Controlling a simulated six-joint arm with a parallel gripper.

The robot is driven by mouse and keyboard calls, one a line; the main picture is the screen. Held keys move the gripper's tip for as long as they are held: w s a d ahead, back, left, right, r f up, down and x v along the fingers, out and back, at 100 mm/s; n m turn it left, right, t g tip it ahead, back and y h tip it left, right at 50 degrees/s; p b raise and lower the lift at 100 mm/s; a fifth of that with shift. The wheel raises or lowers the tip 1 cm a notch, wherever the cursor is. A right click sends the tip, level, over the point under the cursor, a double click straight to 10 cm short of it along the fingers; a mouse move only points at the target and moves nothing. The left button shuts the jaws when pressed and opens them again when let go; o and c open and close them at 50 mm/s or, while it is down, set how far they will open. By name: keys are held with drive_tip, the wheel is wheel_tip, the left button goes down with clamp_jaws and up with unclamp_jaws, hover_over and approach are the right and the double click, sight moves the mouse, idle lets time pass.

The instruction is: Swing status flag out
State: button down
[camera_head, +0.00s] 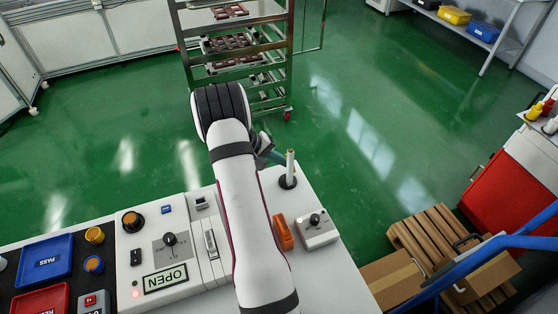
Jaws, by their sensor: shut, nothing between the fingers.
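A thin pale post (290,164) stands upright in a round black base at the far edge of the white bench. A small teal piece (277,157), which looks like the status flag, shows just left of the post. Most of it is hidden, so I cannot tell its full shape or angle. My gripper (264,144) is a small grey part beyond my white arm, beside the teal piece. It is shut with nothing held. Its fingertips are mostly hidden, and I cannot tell whether they touch the flag.
The white bench (205,283) carries a control panel with an OPEN sign (165,280), an orange block (283,231) and a small switch box (316,230). A blue tray (46,260) lies left. A metal rack (290,60) stands beyond on green floor. Wooden pallets (440,235) lie right.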

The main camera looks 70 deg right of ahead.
drive_tip(key=g+h, duration=0.1)
drive_tip(key=s+g+h, duration=0.1)
drive_tip(key=shift+d+f+g+h, duration=0.1)
drive_tip(key=shift+d+g+h, duration=0.3)
drive_tip(key=shift+s+d+g+h, duration=0.3)
drive_tip(key=shift+d+g+h, duration=0.05)
drive_tip(key=shift+g+h, duration=0.5)
drive_tip(key=shift+s+d+r, duration=0.7)
drive_tip(key=shift+d+r, duration=0.05)
drive_tip(key=shift+r, duration=0.05)
drive_tip(key=shift+s+d+r, duration=0.15)
drive_tip(key=shift+r, duration=0.2)
idle(0.3)
drive_tip(key=w+a, duration=0.3)
drive_tip(key=w+a+f, duration=0.1)
drive_tip(key=w+a, duration=0.2)
drive_tip(key=w, duration=0.1)
drive_tip(key=w+a+f, duration=0.1)
drive_tip(key=w+a, duration=0.2)
drive_tip(key=a, duration=0.1)
drive_tip(key=shift+w+f, duration=0.1)
drive_tip(key=shift+w, duration=0.25)
